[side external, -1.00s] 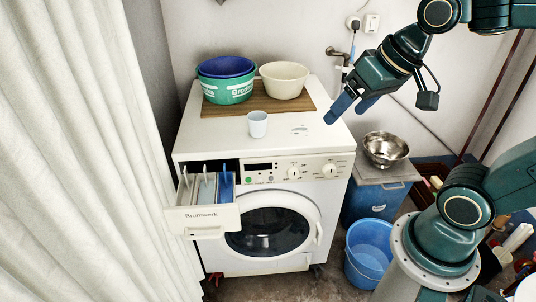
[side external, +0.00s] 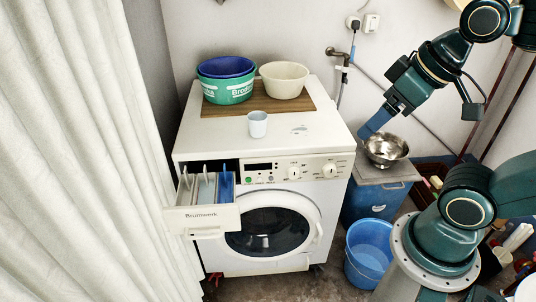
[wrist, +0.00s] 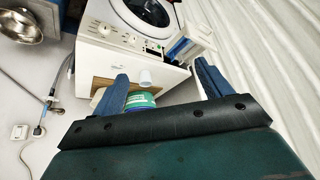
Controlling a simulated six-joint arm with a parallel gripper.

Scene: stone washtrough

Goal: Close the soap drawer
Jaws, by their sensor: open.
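The soap drawer (side external: 205,211) is a white drawer marked "Brunnwerk", pulled out at the upper left front of the washing machine (side external: 268,172). Its compartments show, with a blue insert (side external: 225,186) at the right. In the wrist view the open drawer (wrist: 192,42) is near the top, right of the middle. My gripper (side external: 372,122) is in the air to the right of the machine, near the steel bowl and well apart from the drawer. In the wrist view its two blue fingers (wrist: 162,88) are spread wide with nothing between them.
A curtain (side external: 85,150) hangs close left of the drawer.

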